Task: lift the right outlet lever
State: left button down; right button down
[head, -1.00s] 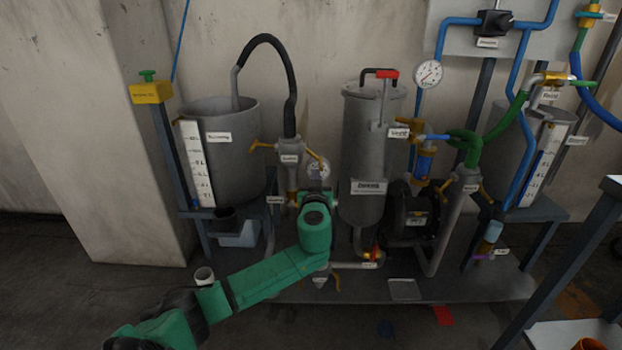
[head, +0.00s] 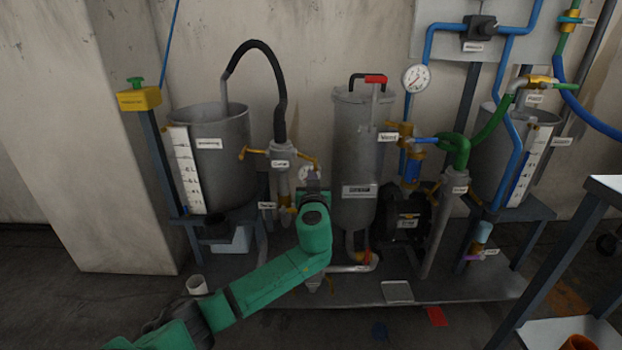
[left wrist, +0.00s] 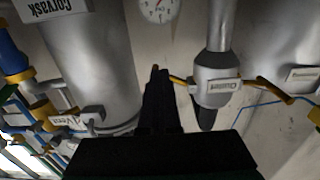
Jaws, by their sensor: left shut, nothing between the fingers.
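The outlet valve (head: 282,164) is a grey body with a white label, below a black hose, with a yellow lever on each side. Its right lever (head: 307,158) slants down to the right in the head view. The wrist view looks inverted, so this lever (left wrist: 178,80) shows there left of the valve body (left wrist: 215,80). My left gripper (left wrist: 155,72) is shut and empty, its dark fingertips close beside the lever's outer end. I cannot tell whether they touch. In the head view my green wrist largely hides the fingers. My right gripper is not in view.
A tall grey vessel (head: 355,150) stands close to the right of my gripper. A grey tank (head: 212,165) stands left of the valve. A small gauge (left wrist: 160,8) is behind. Pipes and a black pump (head: 405,222) fill the right side.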

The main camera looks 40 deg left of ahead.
pick_arm(q)
jog(key=shift+w+d+r, duration=0.2)
jog(key=shift+d+r, duration=0.1)
jog(key=shift+r, duration=0.2)
jog(key=shift+w+d+r+p, duration=0.1)
jog(key=shift+d+r+p, duration=0.05)
jog(key=shift+r+p, duration=0.15)
jog(key=shift+w+d+r+p, duration=0.1)
jog(key=shift+r+p, duration=0.05)
jog(key=shift+r, duration=0.35)
jog(key=shift+w+d+b, duration=0.1)
jog(key=shift+b, duration=0.4)
